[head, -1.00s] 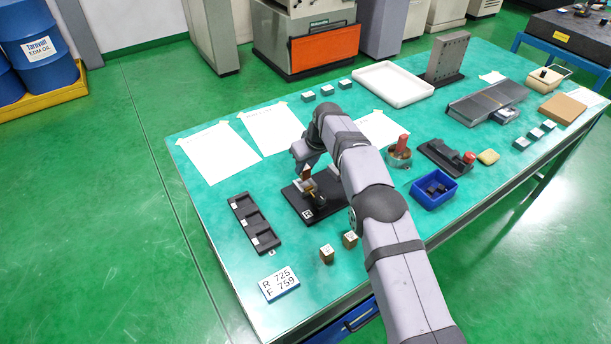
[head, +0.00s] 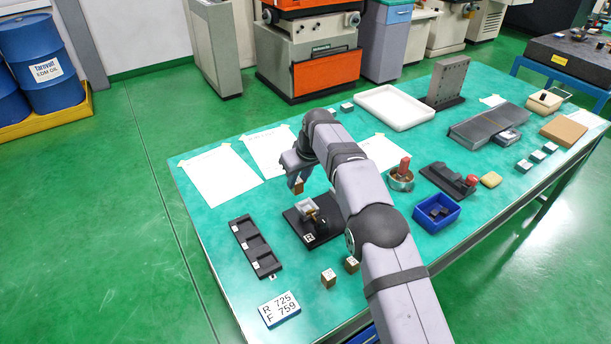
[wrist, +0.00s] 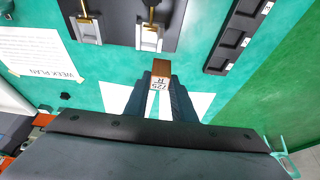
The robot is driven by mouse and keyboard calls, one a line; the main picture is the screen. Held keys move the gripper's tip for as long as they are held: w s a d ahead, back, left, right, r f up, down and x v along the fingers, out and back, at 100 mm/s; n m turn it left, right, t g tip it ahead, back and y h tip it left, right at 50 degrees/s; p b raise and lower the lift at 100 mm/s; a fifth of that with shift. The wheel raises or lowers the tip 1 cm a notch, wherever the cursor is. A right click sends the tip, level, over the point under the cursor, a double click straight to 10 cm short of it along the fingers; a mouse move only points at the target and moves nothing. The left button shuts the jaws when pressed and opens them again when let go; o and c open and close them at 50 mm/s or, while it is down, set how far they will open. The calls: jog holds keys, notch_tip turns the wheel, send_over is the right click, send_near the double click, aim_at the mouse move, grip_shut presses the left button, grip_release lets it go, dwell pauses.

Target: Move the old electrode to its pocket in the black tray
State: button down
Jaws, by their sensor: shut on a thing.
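My gripper (wrist: 161,92) is shut on a copper-brown electrode (wrist: 161,70) with a white label reading "R" and what looks like "725". In the head view the electrode (head: 298,188) hangs below my gripper, above the table and apart from the black clamp fixture (head: 298,228). The wrist view shows two silver clamp seats with brass screws on the fixture (wrist: 118,22); both look empty. The black tray (head: 243,234) lies left of the fixture with several pockets in a row and white labels by them. Its pockets look empty. The tray also shows in the wrist view (wrist: 217,62).
Two brown blocks (head: 328,278) stand in front of the fixture. A card (head: 279,309) reads "R 725 F 759". White sheets (head: 220,175) lie behind the tray. A blue bin (head: 437,212) and a round tin (head: 401,182) stand right of my arm.

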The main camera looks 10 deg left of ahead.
jog(key=s+a+f+b, duration=0.1)
jog(key=s+a+f, duration=0.1)
jog(key=s, duration=0.7)
jog(key=s+a+f+b, duration=0.1)
jog(key=s+a+f, duration=0.1)
jog(key=s, duration=0.7)
jog(key=shift+a+f, duration=0.15)
jog(key=shift+s+f, duration=0.1)
jog(key=shift+f, duration=0.1)
jog(key=shift+f+b, duration=2.55)
jog(key=shift+f, duration=0.7)
jog(key=shift+f, duration=0.2)
jog(key=c, duration=1.4)
grip_release()
jog(key=shift+f, duration=0.15)
